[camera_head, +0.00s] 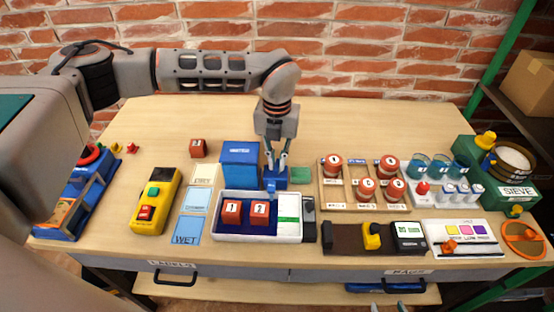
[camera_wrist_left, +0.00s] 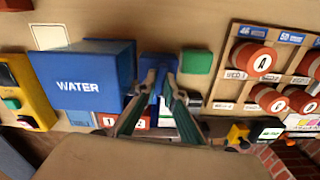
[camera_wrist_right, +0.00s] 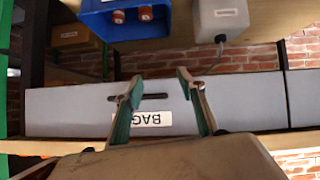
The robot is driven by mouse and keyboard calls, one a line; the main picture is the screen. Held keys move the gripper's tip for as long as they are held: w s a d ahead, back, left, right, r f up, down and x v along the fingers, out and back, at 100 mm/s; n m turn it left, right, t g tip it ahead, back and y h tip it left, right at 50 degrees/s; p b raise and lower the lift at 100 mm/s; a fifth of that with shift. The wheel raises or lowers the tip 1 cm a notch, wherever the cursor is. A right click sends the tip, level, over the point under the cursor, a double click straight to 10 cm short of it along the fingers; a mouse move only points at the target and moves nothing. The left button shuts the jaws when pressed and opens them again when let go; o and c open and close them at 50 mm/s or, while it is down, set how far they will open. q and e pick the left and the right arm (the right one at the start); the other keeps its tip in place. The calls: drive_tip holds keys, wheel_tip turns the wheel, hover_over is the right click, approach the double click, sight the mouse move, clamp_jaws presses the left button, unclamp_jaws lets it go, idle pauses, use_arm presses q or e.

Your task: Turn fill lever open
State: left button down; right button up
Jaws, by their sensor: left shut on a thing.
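The blue WATER tank (camera_head: 240,153) stands in the middle of the bench; it also shows in the left wrist view (camera_wrist_left: 80,88). A blue fitting (camera_head: 281,178) sits at its right side, with a small blue lever (camera_head: 271,186) at its front. My left gripper (camera_head: 275,169) points down at this fitting and is shut on the lever; the fingers hide part of it. In the left wrist view my fingertips (camera_wrist_left: 159,68) meet at the blue part. My right gripper (camera_wrist_right: 156,82) is open and empty, below the bench top in front of the BAGS drawer (camera_wrist_right: 150,112).
A white tray (camera_head: 262,240) with red blocks 1 and 2 stands just in front of the lever. A green pad (camera_head: 300,175) and a rack of red-capped jars (camera_head: 332,165) are to the right. A yellow button box (camera_head: 155,200) stands left. The bench's back strip is clear.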

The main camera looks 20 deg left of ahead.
sight(277, 164)
use_arm(q)
drive_tip(key=shift+n, duration=0.7)
drive_tip(key=c, duration=2.1)
unclamp_jaws()
drive_tip(key=shift+c, duration=0.2)
drive_tip(key=shift+r, duration=0.1)
wheel_tip(277, 164, up, 12)
